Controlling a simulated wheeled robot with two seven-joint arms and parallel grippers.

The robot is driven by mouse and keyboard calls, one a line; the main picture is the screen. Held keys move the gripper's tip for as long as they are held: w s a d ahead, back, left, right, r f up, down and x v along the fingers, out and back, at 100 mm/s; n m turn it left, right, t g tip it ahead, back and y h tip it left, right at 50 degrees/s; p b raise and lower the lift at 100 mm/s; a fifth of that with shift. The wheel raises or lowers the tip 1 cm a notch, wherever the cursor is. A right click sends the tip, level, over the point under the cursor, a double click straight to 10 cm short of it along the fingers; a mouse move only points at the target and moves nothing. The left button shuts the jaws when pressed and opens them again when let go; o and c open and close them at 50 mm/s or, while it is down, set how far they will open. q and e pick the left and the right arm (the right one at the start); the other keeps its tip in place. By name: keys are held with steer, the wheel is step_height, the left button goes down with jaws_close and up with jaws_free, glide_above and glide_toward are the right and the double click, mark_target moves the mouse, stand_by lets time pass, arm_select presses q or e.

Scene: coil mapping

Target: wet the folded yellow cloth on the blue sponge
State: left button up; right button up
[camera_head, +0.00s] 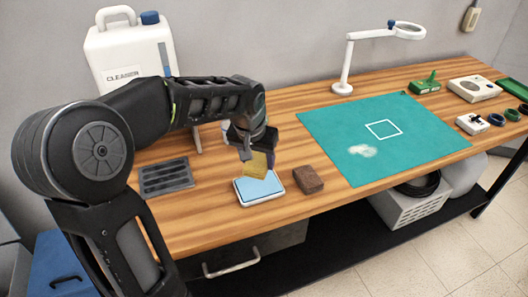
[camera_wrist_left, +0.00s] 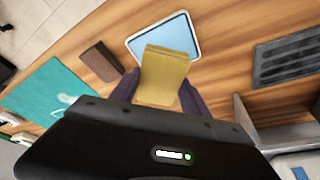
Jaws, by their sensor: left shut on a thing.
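The folded yellow cloth (camera_head: 257,163) is held in my left gripper (camera_head: 245,155), whose fingers are shut on it. It hangs over the blue sponge (camera_head: 262,187), which lies in a white-rimmed tray near the table's front edge. In the left wrist view the cloth (camera_wrist_left: 165,75) sits between the two fingers (camera_wrist_left: 158,92) and covers the near part of the blue sponge (camera_wrist_left: 172,33). I cannot tell whether the cloth touches the sponge. My right gripper is in neither view.
A brown block (camera_head: 308,179) stands close to the right of the sponge tray. A dark slotted tray (camera_head: 166,178) lies to the left. A green mat (camera_head: 345,125) with a white square and a pale smear lies right. A white cleaner jug (camera_head: 128,55) and a lamp (camera_head: 345,75) stand behind.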

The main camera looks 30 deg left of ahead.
mark_target(259, 184)
arm_select(q)
steer(key=shift+s+r, duration=0.1)
steer(key=shift+s, duration=0.15)
steer(key=shift+w+f, duration=0.15)
steer(key=shift+f, duration=0.15)
steer(key=shift+f+b, duration=2.15)
steer(key=shift+f, duration=0.6)
steer(key=shift+f+b, duration=0.55)
steer(key=shift+f, duration=0.05)
steer(key=shift+r, duration=0.1)
stand_by(0.3)
steer(key=shift+r+p, duration=2.45)
steer(key=shift+r, duration=1.05)
